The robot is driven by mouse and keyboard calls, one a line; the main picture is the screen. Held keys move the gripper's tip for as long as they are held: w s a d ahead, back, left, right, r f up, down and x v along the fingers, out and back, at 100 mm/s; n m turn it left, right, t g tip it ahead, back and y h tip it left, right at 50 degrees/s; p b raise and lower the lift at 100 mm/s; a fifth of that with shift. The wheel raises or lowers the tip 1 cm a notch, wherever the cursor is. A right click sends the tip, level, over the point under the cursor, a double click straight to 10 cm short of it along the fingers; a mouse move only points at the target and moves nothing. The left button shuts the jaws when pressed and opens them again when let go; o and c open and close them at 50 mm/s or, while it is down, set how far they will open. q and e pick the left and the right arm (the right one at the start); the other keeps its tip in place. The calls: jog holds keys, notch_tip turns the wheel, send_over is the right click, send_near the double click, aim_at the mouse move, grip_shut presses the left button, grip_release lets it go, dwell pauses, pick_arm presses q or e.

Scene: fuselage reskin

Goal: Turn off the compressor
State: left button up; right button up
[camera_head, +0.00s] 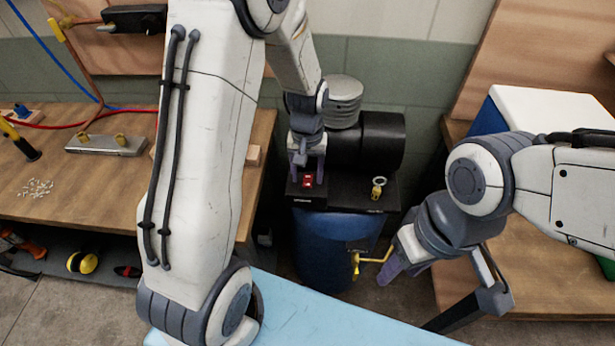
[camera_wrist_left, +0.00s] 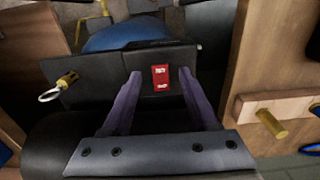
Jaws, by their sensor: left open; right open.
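The compressor has a blue tank (camera_head: 330,245) and a black motor (camera_head: 383,140) with a grey ribbed cylinder (camera_head: 341,100). A red switch (camera_head: 308,180) sits on its black top panel (camera_head: 340,190). My left gripper (camera_head: 306,178) is open and points at the panel around the switch. In the left wrist view, the red switch (camera_wrist_left: 160,77) with white markings lies between and just beyond the open fingertips of my left gripper (camera_wrist_left: 158,75). Whether the fingers touch the panel cannot be told. My right gripper (camera_head: 395,275) is open and empty, right of the tank.
A brass fitting with a ring (camera_head: 378,187) stands on the panel's right side, and a yellow valve (camera_head: 356,262) is on the tank's front. Wooden workbenches (camera_head: 90,180) flank the compressor. A light blue surface (camera_head: 310,315) lies in front. A white-lidded box (camera_head: 550,108) stands at right.

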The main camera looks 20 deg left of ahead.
pick_arm(q)
jog(key=shift+f, duration=0.95)
grip_shut()
jog(key=g+p, duration=0.1)
jog(key=p, duration=0.2)
jog(key=shift+w+a+r+g+p, duration=0.1)
jog(key=shift+w+r+g+p, duration=0.2)
jog(key=shift+r+g+p, duration=0.1)
jog(key=shift+w+f+g+h+p, duration=0.15)
jog(key=shift+f+g+h+p, duration=0.05)
jog(key=shift+g+h+p, duration=0.25)
grip_release()
